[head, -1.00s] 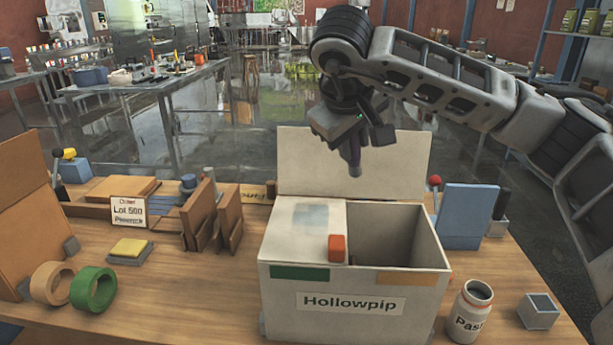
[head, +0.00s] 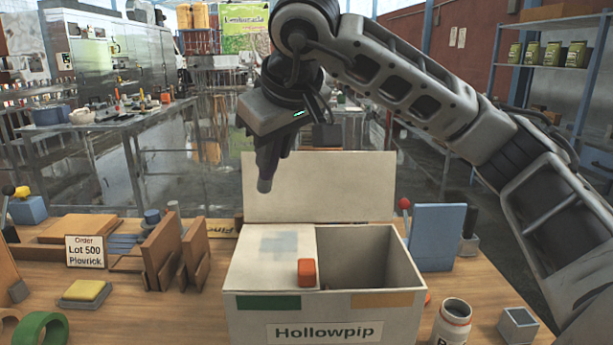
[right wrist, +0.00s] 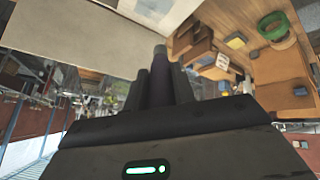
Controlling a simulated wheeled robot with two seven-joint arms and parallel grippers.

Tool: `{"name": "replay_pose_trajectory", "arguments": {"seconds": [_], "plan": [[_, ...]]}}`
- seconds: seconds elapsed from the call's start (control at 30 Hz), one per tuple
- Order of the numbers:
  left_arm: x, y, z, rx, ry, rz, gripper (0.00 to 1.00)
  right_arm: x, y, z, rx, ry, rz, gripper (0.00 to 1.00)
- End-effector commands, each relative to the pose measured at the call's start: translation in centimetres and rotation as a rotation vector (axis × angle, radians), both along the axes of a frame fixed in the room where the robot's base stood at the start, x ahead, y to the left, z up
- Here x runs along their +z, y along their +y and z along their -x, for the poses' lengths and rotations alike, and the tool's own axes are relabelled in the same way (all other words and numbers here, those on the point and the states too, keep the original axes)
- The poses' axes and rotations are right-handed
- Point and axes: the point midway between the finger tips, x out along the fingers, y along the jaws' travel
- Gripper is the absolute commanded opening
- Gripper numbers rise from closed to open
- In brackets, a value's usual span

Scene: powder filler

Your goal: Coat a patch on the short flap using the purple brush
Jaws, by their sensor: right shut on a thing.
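The box (head: 250,328) labelled Hollowpip stands on the table. A short flap (head: 250,268) covers its left part and bears a blue-grey square patch (head: 279,245). An orange block (head: 306,272) sits at that flap's front right corner. My right gripper (head: 268,158) is shut on the purple brush (head: 264,184), which points down in front of the raised back flap (head: 330,185), above the left part of the box. The brush also shows between the fingers in the right wrist view (right wrist: 160,88), with a grey tip. My left gripper is not in view.
The right part of the box is open. A paste jar (head: 453,322) and a small grey cup (head: 518,325) stand at right. A blue panel (head: 436,237) stands behind them. Brown dividers (head: 163,252), a yellow sponge (head: 84,290) and green tape (head: 40,332) are at left.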

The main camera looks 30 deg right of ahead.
Motion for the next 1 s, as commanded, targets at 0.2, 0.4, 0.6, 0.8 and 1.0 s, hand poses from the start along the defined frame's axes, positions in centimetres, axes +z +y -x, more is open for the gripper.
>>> {"name": "replay_pose_trajectory", "arguments": {"seconds": [0.2,0.4,0.6,0.8,1.0], "plan": [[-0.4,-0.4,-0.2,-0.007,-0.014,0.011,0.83,0.3,1.8,0.5,0.051,-0.034,-0.067,0.00],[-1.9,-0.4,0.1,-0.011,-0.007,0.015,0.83,-1.7,1.8,0.5,0.049,-0.033,-0.066,0.00],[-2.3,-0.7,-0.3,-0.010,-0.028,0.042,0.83,-3.7,1.7,0.5,0.048,-0.033,-0.067,0.00],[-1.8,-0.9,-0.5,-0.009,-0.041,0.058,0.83,-4.0,1.7,0.5,0.047,-0.034,-0.066,0.00],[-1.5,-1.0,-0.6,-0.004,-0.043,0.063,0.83,-4.0,1.7,0.5,0.047,-0.034,-0.066,0.00]]}}
